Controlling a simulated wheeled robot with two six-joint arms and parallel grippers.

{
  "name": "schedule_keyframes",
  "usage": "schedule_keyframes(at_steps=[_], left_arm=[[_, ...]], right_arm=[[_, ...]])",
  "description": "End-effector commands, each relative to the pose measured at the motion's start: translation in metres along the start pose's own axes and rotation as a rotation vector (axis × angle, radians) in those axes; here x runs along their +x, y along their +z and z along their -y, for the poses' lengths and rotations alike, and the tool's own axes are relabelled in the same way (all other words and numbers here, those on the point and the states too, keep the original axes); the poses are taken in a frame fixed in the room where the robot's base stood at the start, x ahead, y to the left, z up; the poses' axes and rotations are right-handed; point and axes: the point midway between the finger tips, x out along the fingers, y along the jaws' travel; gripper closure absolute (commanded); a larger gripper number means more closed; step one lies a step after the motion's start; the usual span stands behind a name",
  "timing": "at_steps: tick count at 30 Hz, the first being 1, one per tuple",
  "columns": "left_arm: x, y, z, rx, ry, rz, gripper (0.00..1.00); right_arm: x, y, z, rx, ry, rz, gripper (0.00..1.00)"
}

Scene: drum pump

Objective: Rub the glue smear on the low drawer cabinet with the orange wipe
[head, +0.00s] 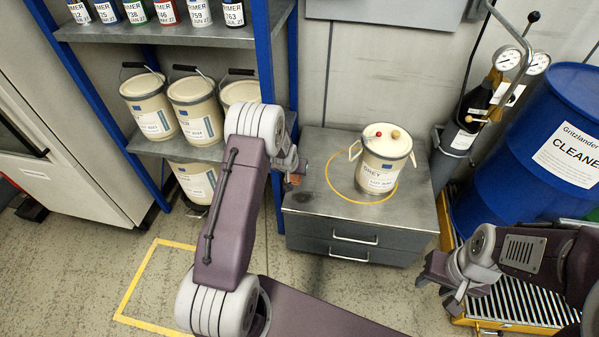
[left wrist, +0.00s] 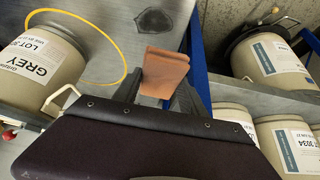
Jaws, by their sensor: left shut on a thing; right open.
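The low drawer cabinet (head: 330,215) has a grey metal top. My left gripper (left wrist: 163,88) is shut on the folded orange wipe (left wrist: 165,72). In the head view this gripper (head: 294,172) is at the cabinet's left edge, partly hidden by its arm. In the wrist picture the wipe is apart from the patch. My right gripper (head: 438,283) is open and empty, right of the cabinet.
Shelves with cream cans (head: 195,108) stand left, behind a blue post (head: 265,60). A blue drum (head: 540,150) and a pump with gauges (head: 507,58) stand right.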

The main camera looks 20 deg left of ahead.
Motion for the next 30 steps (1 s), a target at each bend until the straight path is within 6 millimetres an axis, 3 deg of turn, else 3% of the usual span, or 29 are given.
schedule_keyframes(at_steps=[1,6,17,30], left_arm=[[0.032,0.013,0.005,-0.007,-0.004,0.0,0.83],[0.063,0.022,0.014,-0.021,-0.013,-0.001,0.83],[0.069,0.025,0.017,-0.024,-0.015,0.0,0.83],[0.1,0.046,0.02,-0.026,-0.015,0.0,0.83]], right_arm=[[0.027,0.003,-0.001,0.0,0.0,0.0,0.6],[0.044,0.004,-0.001,0.0,0.0,-0.001,0.6],[0.047,0.005,-0.001,0.0,0.0,-0.001,0.6],[0.077,0.008,-0.002,0.0,0.0,0.0,0.6]])
